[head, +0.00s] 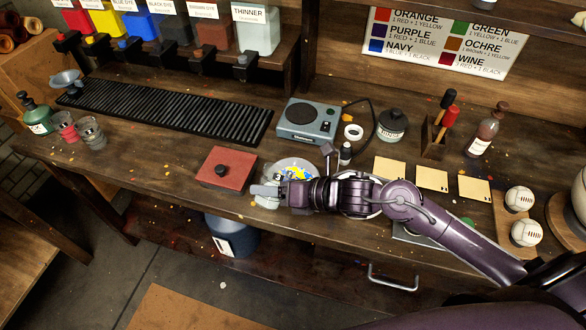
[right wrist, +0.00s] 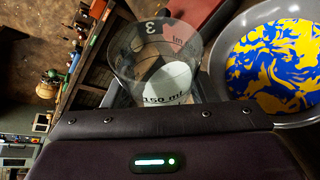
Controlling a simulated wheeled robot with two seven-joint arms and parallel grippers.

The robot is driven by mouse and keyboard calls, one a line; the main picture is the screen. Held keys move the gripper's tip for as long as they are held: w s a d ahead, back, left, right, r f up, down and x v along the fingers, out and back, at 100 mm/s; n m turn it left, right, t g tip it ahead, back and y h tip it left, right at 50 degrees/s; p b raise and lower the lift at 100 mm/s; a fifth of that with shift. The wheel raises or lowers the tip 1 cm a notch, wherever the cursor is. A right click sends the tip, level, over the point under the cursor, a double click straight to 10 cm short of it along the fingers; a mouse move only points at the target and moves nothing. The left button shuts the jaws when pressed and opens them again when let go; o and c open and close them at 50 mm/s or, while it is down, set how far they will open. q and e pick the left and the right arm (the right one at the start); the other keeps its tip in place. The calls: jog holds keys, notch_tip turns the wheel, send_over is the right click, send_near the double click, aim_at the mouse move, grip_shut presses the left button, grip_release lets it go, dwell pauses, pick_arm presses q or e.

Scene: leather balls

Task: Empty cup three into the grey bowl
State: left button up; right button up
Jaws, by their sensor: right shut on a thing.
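My right gripper (head: 268,191) is shut on a clear cup marked 3 (right wrist: 155,55), just left of the grey bowl. The right wrist view shows the cup's open mouth, a "150 ml" mark and a pale white patch low in it. I cannot tell whether that patch is contents or a label. The grey bowl (right wrist: 224,62) is beside the cup, holding swirled blue and yellow paint. In the head view the bowl (head: 313,166) is partly hidden by my right gripper and arm. My left gripper is not in view.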

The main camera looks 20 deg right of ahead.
jog(key=shift+r+m+g+y+p, duration=0.3)
jog(key=shift+m+y+p, duration=0.2)
jog(key=shift+m+p, duration=0.5)
dwell(0.5)
jog(key=shift+d+f+m+y+p, duration=0.1)
jog(key=shift+f+m+y+p, duration=0.65)
jog(key=shift+m, duration=0.25)
dwell(1.3)
jog(key=shift+w+d+r+m+g+y+b, duration=0.3)
jog(key=shift+w+d+r+m+y, duration=0.1)
jog(key=shift+w+d+m, duration=0.25)
dwell(1.2)
jog(key=shift+w+d+r+m+y, duration=0.25)
jog(key=shift+r+m+y, duration=0.25)
jog(key=shift+m, duration=0.35)
dwell(1.5)
